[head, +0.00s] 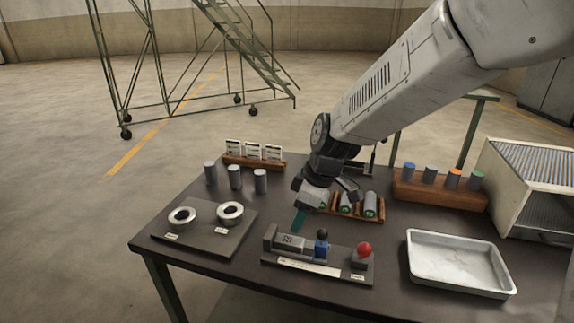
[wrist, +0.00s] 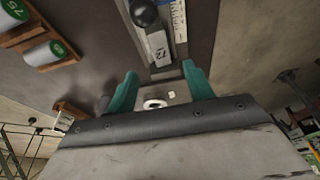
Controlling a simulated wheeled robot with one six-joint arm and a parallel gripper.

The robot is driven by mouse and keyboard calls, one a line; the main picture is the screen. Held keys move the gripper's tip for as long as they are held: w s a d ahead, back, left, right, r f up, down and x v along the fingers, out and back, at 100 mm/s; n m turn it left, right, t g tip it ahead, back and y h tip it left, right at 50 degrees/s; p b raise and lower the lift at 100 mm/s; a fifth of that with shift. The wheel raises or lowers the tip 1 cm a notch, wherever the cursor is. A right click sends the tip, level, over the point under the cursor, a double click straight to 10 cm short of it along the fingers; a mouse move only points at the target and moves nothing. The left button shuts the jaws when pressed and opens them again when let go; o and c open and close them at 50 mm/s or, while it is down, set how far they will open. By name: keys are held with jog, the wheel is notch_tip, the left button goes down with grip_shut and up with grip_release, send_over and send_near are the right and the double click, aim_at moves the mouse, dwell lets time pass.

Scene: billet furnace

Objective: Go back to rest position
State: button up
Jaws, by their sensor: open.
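My gripper (head: 301,218) hangs over the dark table, its teal finger just above the left end of the measuring fixture (head: 345,273). In the wrist view my gripper (wrist: 162,86) has its two teal fingers spread apart with nothing held between them. A grey block (wrist: 158,48) with a number label lies on the fixture just beyond the fingers. A white ring (wrist: 155,103) shows between the fingers, farther off. The fixture has a blue part with a black knob (head: 323,234) and a red ball (head: 365,249) at its right.
A plate with two metal rings (head: 230,211) lies left, with several grey cylinders (head: 234,177) behind it. A rack with green-ended cylinders (head: 370,203) stands behind my gripper. A white tray (head: 460,263), a rack with coloured-topped cylinders (head: 440,190) and a beige box (head: 515,205) stand right.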

jog(key=s+d+r+m+h, duration=0.1)
jog(key=s+d+r+m, duration=0.2)
jog(key=s+d, duration=0.3)
jog(key=s+d+r+m+h, duration=0.1)
jog(key=s+d+r+m, duration=0.3)
jog(key=s, duration=0.7)
jog(key=s+d+r+m+h, duration=0.1)
jog(key=s+d+r+m, duration=0.3)
jog(key=s+d, duration=0.5)
jog(key=d+m, duration=0.1)
jog(key=m, duration=0.1)
jog(key=shift+r+m, duration=0.15)
jog(key=shift+m, duration=0.25)
jog(key=shift+d, duration=0.1)
